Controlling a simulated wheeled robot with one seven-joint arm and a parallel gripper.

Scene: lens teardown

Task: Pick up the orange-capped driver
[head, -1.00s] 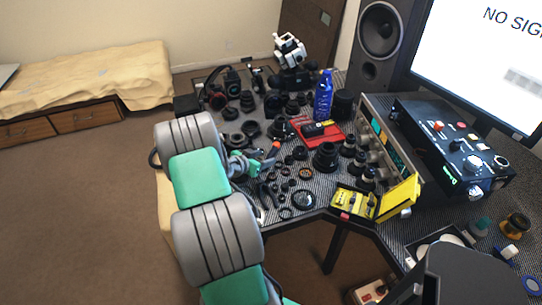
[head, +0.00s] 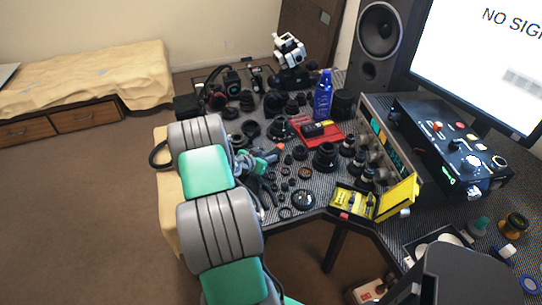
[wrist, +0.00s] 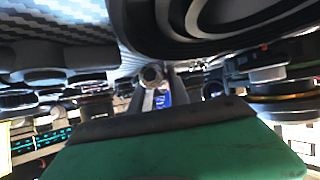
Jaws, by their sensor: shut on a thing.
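The orange-capped driver (head: 281,147) is in the head view, with only its small orange end showing just beyond my fingers. My gripper (head: 272,156) is shut on it, over the near left part of the crowded bench. The rest of the driver is hidden by the fingers. In the wrist view, a small round metallic end (wrist: 152,73) shows at the middle, but I cannot tell if it belongs to the driver.
Loose lens parts and rings (head: 303,199) crowd the bench around my gripper. A blue bottle (head: 323,98), a red mat (head: 318,140) and an open yellow case (head: 396,197) stand to the right. Open floor (head: 80,220) lies to the left.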

